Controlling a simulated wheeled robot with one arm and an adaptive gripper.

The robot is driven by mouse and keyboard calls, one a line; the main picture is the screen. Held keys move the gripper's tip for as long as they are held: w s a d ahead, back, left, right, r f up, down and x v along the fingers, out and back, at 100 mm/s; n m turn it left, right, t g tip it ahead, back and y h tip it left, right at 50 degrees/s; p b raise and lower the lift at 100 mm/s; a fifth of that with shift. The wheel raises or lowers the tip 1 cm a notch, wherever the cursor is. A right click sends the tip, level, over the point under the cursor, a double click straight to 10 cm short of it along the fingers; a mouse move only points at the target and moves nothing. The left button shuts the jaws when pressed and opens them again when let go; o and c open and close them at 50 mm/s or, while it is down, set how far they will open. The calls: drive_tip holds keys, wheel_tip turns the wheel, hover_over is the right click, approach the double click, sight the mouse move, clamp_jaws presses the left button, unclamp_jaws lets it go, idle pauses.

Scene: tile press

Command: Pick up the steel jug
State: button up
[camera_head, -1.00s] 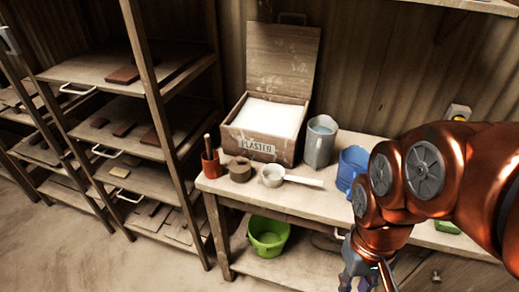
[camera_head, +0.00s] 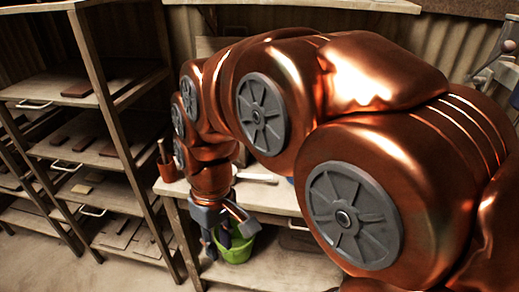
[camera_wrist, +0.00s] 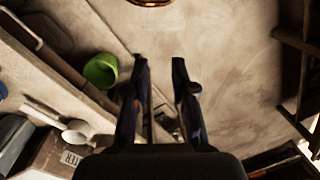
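The steel jug is hidden behind my arm in the head view. In the wrist view a grey, dull metal shape that looks like the steel jug (camera_wrist: 14,138) is partly cut off at the lower left, next to the plaster box (camera_wrist: 52,158). My gripper (camera_head: 222,252) hangs fingers down at the front of the workbench (camera_head: 183,205) in the head view. In the wrist view my gripper (camera_wrist: 160,65) has its two fingers apart with nothing between them. It is well to the side of the jug, with the floor below.
A green bucket (camera_head: 240,248) sits on the bench's lower shelf, close behind my gripper. A red pot (camera_head: 166,170) and a white scoop (camera_wrist: 75,132) are on the bench top. Wooden racks (camera_head: 112,165) with tiles stand at the left. The floor (camera_wrist: 235,75) is clear.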

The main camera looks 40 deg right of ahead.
drive_tip(key=w+d+n+t+y+b, duration=0.1)
drive_tip(key=w+d+n+t+b, duration=0.2)
drive_tip(key=w+d, duration=1.25)
drive_tip(key=w+d+t+b, duration=0.2)
drive_tip(key=d+b, duration=0.2)
drive_tip(key=d, duration=1.7)
drive_tip(key=shift+n, duration=0.4)
drive_tip(key=shift+w+d+p+x, duration=0.15)
drive_tip(key=shift+p+x, duration=0.3)
drive_tip(key=shift+x, duration=1.5)
drive_tip(key=shift+w+d+p+x, duration=0.1)
drive_tip(key=shift+p+x, duration=0.3)
drive_tip(key=shift+x, duration=1.55)
drive_tip(key=shift+w+d+p+x, duration=0.15)
drive_tip(key=shift+p+x, duration=0.3)
drive_tip(key=shift+x, duration=1.45)
drive_tip(key=shift+r, duration=0.1)
drive_tip(key=shift+s, duration=0.1)
clamp_jaws()
